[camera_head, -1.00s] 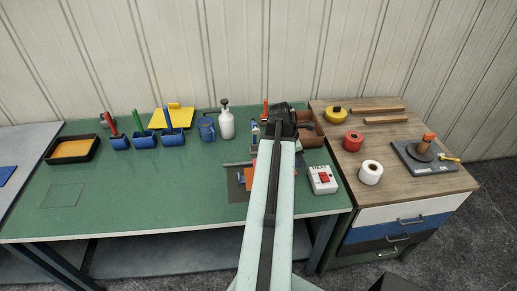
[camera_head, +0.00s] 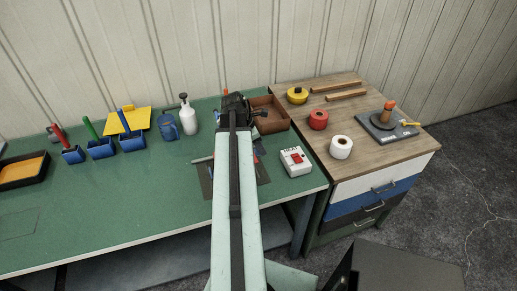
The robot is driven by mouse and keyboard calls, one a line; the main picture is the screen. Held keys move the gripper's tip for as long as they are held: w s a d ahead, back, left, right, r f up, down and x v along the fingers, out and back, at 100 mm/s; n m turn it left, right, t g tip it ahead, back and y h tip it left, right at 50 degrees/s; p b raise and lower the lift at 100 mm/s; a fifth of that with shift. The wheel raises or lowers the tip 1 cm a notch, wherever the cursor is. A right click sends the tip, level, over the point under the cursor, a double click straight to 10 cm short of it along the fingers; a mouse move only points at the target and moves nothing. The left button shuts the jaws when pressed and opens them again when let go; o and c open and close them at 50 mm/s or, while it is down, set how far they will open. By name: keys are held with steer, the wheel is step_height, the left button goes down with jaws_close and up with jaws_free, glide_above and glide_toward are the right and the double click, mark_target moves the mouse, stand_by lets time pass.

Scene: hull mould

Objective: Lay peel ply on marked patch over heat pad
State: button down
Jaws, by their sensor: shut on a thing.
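My gripper (camera_head: 240,106) is over the back of the green bench, dark and seen from behind along my arm. Its fingers and whatever they grip are mostly hidden by its own body. A dark flat pad (camera_head: 207,184) lies on the bench, largely covered by my pale arm; it may be the heat pad. I cannot make out the peel ply or the marked patch on it. A white box with a red switch, labelled HEAT (camera_head: 295,161), stands right of the pad.
Left on the green bench (camera_head: 130,200) are a spray bottle (camera_head: 188,118), blue jug (camera_head: 168,127), several blue holders, a yellow sheet and a tray (camera_head: 24,169). A brown bin (camera_head: 272,119) stands behind the HEAT box. The wooden cabinet (camera_head: 360,145) carries rolls. The bench's front left is clear.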

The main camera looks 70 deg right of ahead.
mark_target(257, 152)
steer(key=shift+f+b, duration=2.5)
steer(key=shift+f, duration=0.15)
steer(key=shift+f, duration=0.2)
steer(key=shift+c, duration=1.5)
jaws_free()
step_height(257, 152, up, 7)
steer(key=p, duration=0.7)
steer(key=shift+r, duration=0.15)
